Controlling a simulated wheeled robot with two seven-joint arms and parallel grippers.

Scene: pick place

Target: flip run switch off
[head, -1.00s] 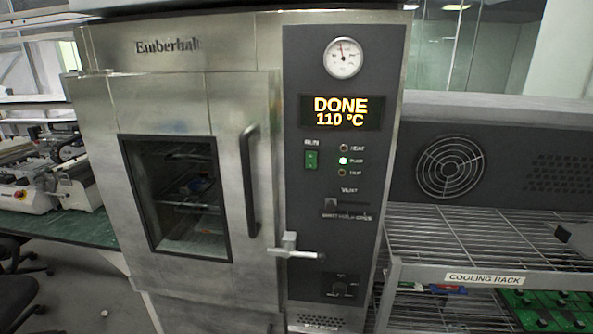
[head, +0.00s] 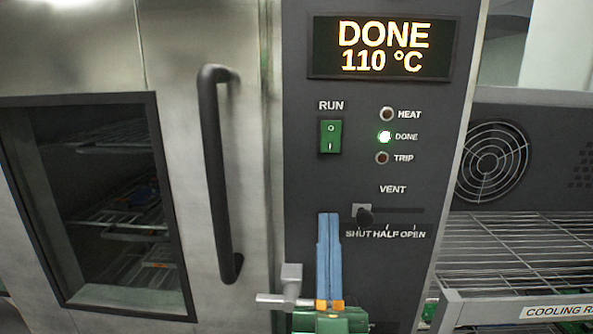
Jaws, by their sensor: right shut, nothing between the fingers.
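The green run switch (head: 330,136) sits under the RUN label on the dark control panel, with a circle mark at its top and a bar mark at its bottom. My right gripper (head: 328,216) comes up from the bottom of the head view. Its blue fingers are together and empty. The fingertips show below the switch, apart from it in the picture. My left gripper is not in view.
The door handle (head: 220,175), the door latch (head: 290,285) and the cooling rack (head: 520,250) stand to either side.

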